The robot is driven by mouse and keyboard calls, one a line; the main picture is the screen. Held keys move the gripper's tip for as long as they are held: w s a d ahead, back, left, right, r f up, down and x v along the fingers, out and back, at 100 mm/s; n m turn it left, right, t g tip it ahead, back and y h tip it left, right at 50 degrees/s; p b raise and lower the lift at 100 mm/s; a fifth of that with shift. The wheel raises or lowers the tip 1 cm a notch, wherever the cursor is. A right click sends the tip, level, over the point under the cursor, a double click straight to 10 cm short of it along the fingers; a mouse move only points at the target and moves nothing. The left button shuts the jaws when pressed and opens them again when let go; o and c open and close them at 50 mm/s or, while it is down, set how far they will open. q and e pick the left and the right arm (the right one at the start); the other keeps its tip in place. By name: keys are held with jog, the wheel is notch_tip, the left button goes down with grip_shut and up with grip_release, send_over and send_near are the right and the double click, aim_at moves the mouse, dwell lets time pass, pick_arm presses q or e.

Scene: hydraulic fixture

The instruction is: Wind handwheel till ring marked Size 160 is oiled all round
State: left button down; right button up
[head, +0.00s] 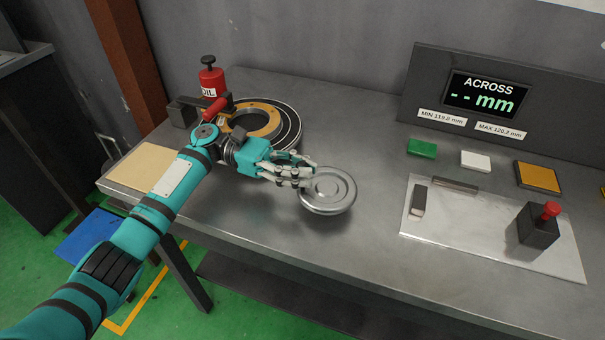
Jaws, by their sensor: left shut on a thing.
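A brass-coloured ring (270,112) lies on a dark round table with a pale line around its edge. My left wrist hides part of both, and I cannot read a size mark. A red oil can (212,82) stands behind the ring. A dark arm with a red part reaches over the ring's left side. A silver round wheel (330,190), which looks like the handwheel, is in front and to the right of the ring. My left gripper (298,176) is shut on its left rim. My right gripper is not in view.
A display (485,93) reading "ACROSS -- mm" stands at the back right, above MIN and MAX labels. Green, white and orange blocks lie below it. A pale plate (465,240) holds a black box with a red knob. Bench between wheel and plate is clear.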

pick_arm(q)
jog(key=shift+w, duration=0.1)
jog(key=c, duration=1.1)
grip_release()
jog(key=shift+a, duration=0.15)
notch_tip(320, 180, up, 10)
